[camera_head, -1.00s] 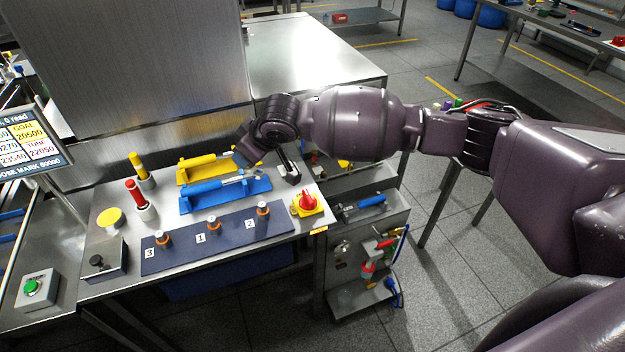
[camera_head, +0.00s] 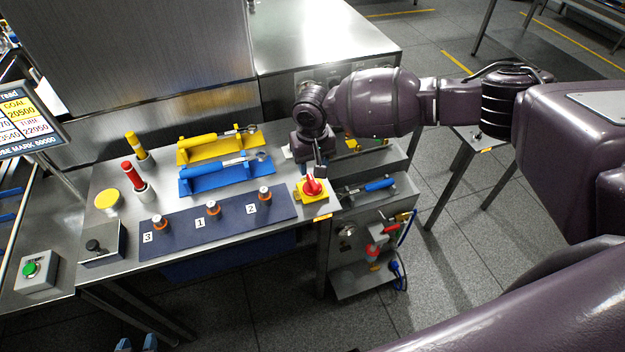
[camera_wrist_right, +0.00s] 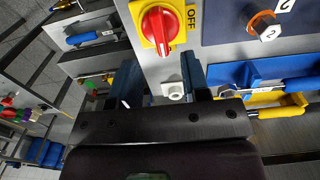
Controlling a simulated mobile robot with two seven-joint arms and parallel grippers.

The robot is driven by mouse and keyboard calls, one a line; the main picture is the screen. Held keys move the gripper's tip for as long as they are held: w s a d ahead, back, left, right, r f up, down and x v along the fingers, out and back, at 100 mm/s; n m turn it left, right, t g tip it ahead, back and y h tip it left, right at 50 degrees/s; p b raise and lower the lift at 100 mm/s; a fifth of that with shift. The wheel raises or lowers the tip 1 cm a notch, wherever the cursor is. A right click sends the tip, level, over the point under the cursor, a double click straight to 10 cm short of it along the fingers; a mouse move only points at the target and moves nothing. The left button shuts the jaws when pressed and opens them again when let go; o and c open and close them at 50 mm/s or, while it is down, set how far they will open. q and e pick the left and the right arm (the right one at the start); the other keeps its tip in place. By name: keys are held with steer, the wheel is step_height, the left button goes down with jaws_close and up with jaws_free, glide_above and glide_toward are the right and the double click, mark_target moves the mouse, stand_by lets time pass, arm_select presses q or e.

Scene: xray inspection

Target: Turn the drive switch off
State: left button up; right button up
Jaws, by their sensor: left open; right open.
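The drive switch is a red rotary knob (camera_head: 312,187) on a yellow plate at the right front corner of the steel bench. In the right wrist view the knob (camera_wrist_right: 158,27) has its grip ridge running up and down the picture, with the word OFF on the plate to its right. My right gripper (camera_head: 320,170) is just behind the knob in the head view. In the wrist view its open fingers (camera_wrist_right: 160,78) point toward the knob, with a gap and nothing between them. My left gripper (camera_head: 137,343) shows only its blue fingertips, apart, at the bottom edge.
A dark panel (camera_head: 176,228) with several numbered orange-based knobs lies left of the switch. Blue (camera_head: 226,184) and yellow (camera_head: 190,156) tool holders stand behind it. A cart (camera_head: 370,211) with tools is right of the bench. A grey-white fitting (camera_wrist_right: 174,91) sits below the knob in the wrist view.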

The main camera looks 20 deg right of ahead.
mark_target(312, 181)
step_height(312, 181, down, 7)
steer(key=shift+w+r+b, duration=0.1)
steer(key=shift+r+b, duration=0.1)
steer(key=shift+b, duration=0.15)
jaws_close()
